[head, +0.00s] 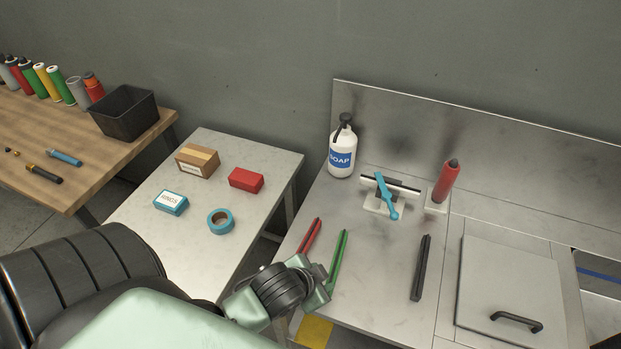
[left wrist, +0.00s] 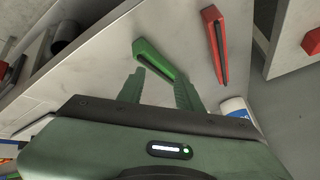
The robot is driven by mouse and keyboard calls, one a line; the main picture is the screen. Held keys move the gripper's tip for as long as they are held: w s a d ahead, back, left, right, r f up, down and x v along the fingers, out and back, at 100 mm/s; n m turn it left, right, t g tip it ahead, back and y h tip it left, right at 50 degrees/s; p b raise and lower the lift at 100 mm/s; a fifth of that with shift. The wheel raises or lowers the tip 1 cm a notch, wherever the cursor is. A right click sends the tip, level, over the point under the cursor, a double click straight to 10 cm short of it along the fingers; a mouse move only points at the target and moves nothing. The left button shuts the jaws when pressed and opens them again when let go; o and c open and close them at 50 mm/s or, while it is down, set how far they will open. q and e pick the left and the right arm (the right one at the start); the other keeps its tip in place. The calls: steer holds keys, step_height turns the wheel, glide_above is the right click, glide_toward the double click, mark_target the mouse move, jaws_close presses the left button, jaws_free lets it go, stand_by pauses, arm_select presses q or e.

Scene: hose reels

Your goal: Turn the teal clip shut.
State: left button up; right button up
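The teal clip (head: 386,196) sits on a white base on the metal counter in the head view. It is a long teal lever lying at an angle across a dark and white bar, its rounded end toward me. My left gripper (head: 318,283) is in front and to the left of it, well apart from it. In the left wrist view my left gripper's two green fingers (left wrist: 160,89) stand apart, with a green bar (left wrist: 155,60) on the counter just beyond them. The teal clip is not recognisable there. My right gripper is not in view.
A red bar (head: 311,237) and the green bar (head: 338,260) lie near my left gripper. A soap bottle (head: 342,152) stands left of the clip, a red bottle (head: 446,181) right of it. A dark bar (head: 421,267) lies in front. Bare counter lies between.

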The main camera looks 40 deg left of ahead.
arm_select(q)
steer(key=shift+s+d+r+n+g, duration=0.1)
steer(key=shift+s+n+g, duration=0.25)
steer(key=shift+s, duration=0.9)
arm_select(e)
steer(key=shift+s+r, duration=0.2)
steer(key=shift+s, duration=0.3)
